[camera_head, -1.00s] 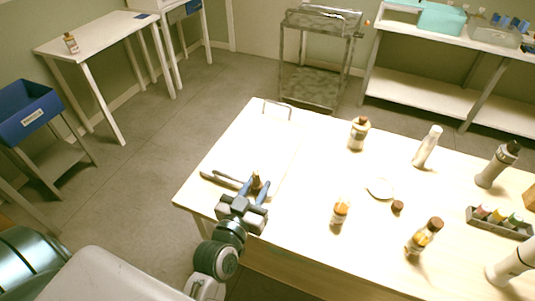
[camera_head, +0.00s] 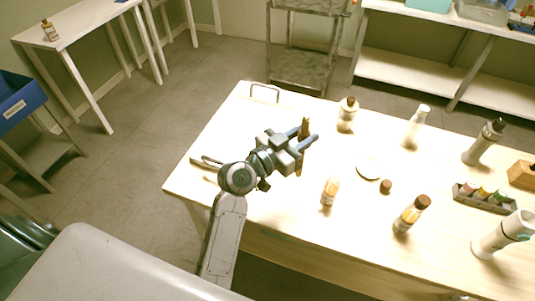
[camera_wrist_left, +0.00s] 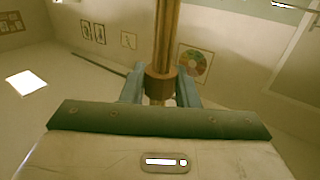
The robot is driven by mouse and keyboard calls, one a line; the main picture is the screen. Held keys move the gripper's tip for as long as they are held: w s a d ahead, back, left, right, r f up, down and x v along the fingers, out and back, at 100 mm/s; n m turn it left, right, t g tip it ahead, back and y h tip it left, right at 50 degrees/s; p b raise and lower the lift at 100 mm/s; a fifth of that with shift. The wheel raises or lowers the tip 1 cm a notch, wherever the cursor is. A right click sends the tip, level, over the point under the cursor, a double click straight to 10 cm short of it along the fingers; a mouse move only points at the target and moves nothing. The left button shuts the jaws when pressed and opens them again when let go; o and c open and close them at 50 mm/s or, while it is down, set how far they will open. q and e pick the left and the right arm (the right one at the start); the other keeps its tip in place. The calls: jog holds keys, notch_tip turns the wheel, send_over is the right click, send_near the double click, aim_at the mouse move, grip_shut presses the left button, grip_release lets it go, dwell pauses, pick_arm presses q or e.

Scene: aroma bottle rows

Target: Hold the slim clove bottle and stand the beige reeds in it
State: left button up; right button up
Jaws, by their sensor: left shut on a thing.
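My left gripper (camera_head: 301,141) is shut on the reeds (camera_head: 305,126), a narrow brown bundle that stands up from between the fingers, above the table. In the left wrist view the reeds (camera_wrist_left: 167,38) rise from a brown collar between the two blue-grey fingers (camera_wrist_left: 160,92). A small amber bottle (camera_head: 330,192) with a pale label stands upright to the right of and nearer than the gripper, apart from it. A taller brown-capped bottle (camera_head: 411,214) stands further right. The labels are too small to read, so I cannot tell which is clove. My right gripper is not in view.
A white disc (camera_head: 368,171) and a loose brown cap (camera_head: 386,187) lie mid-table. A capped bottle (camera_head: 347,114), white bottle (camera_head: 415,127), grey bottle (camera_head: 483,142), large white bottle (camera_head: 502,236) and grey rack (camera_head: 484,198) stand around. A dark bar (camera_head: 206,162) lies at left.

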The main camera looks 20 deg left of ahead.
pick_arm(q)
jog(key=s+d+r+m+g+h, duration=0.1)
jog(key=d+r+m+g+h, duration=0.7)
jog(key=d+r+m+g, duration=0.1)
jog(key=shift+s+d+r+m+g+h, duration=0.3)
jog(key=shift+r+m+g, duration=0.5)
jog(key=shift+g, duration=1)
jog(key=shift+r, duration=0.2)
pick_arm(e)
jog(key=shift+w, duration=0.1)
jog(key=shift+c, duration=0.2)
